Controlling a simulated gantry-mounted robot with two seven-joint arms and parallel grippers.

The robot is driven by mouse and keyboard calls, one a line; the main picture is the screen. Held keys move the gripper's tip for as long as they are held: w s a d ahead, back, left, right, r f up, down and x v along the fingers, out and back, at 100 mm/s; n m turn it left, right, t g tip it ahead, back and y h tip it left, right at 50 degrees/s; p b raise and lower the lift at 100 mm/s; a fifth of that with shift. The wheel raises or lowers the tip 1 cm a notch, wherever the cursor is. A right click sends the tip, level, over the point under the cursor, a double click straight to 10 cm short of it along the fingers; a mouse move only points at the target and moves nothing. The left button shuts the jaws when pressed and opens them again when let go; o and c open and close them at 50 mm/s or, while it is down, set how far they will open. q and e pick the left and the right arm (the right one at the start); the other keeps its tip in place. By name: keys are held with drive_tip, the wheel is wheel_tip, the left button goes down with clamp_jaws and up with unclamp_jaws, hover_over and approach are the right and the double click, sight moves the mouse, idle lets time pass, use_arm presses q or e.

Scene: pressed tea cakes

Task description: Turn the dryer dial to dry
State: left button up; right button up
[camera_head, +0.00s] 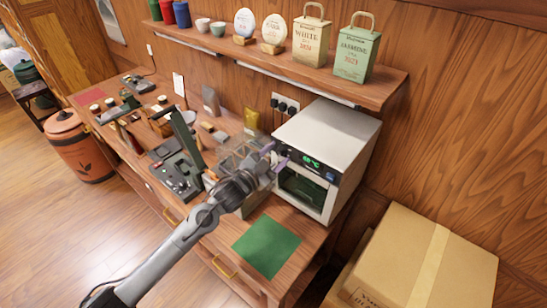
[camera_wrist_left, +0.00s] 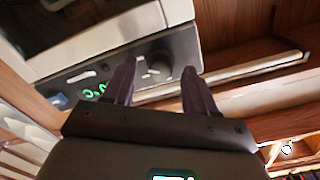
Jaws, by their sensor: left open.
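The dryer (camera_head: 330,137) is a pale metal box with a dark glass door and a green lit display (camera_head: 312,162) on its front panel. Its round dark dial (camera_wrist_left: 155,66) shows in the left wrist view on the panel, beside the green display (camera_wrist_left: 95,92). My left gripper (camera_head: 274,157) is at the left end of the dryer's front panel. In the wrist view the left gripper (camera_wrist_left: 158,72) is open, its two dark fingers either side of the dial in the picture. I cannot tell if they touch it. The dial's pointer is not readable. My right gripper is not in view.
A wall shelf (camera_head: 390,95) with tins and round cakes runs above the dryer. A green mat (camera_head: 268,246) lies on the bench in front. Tea tools and a dark press (camera_head: 180,165) stand left. A cardboard box (camera_head: 425,262) stands at the right.

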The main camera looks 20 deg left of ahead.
use_arm(q)
drive_tip(key=shift+s, duration=0.15)
drive_tip(key=v, duration=1)
drive_tip(key=shift+s+a+b, duration=0.15)
drive_tip(key=shift+s+b, duration=0.1)
drive_tip(key=shift+b, duration=0.15)
